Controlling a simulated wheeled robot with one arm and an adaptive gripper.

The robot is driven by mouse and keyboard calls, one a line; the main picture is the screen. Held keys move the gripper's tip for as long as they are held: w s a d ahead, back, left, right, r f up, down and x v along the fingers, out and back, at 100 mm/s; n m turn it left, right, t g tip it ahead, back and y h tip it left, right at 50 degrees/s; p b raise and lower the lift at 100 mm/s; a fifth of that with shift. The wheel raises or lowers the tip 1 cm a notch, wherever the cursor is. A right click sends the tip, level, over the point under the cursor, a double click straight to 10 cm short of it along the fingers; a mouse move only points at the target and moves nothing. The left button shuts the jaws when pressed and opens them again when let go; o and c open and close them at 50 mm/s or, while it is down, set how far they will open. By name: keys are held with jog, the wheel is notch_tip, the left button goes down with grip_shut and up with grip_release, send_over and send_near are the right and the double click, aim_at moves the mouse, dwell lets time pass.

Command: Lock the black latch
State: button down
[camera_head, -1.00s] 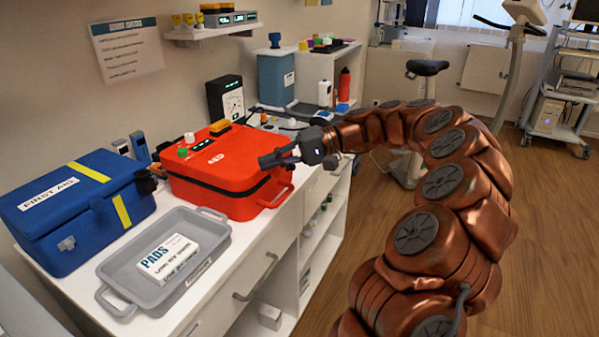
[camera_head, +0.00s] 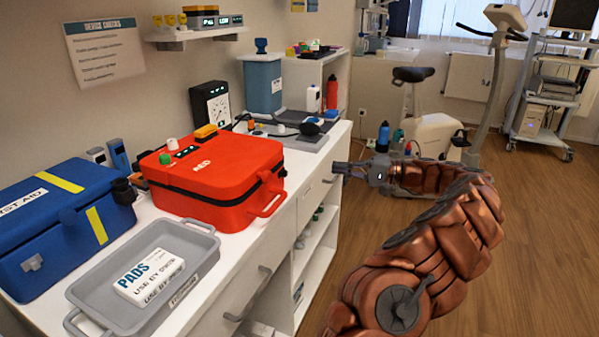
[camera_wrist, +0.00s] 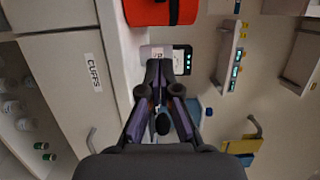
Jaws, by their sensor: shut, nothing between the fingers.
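My gripper (camera_head: 337,168) is shut and empty, held right of the counter's front edge and apart from the red AED case. In the wrist view its fingers (camera_wrist: 158,68) meet at the tips. A dark oval (camera_wrist: 162,124), likely this knob, shows between the fingers in the wrist view. Another black part (camera_head: 123,191) is on the blue first aid box's right side.
The red AED case (camera_head: 215,180) stands mid-counter, its handle over the front edge. Left of it are the blue first aid box (camera_head: 60,225) and a grey tray (camera_head: 95,300) with a pads pack. Open floor lies right of the counter.

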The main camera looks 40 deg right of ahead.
aim_at(284, 173)
jog(key=w+a, duration=0.5)
jog(key=a, duration=0.5)
jog(key=shift+a, duration=0.25)
jog(key=shift+a, duration=0.1)
dwell(0.5)
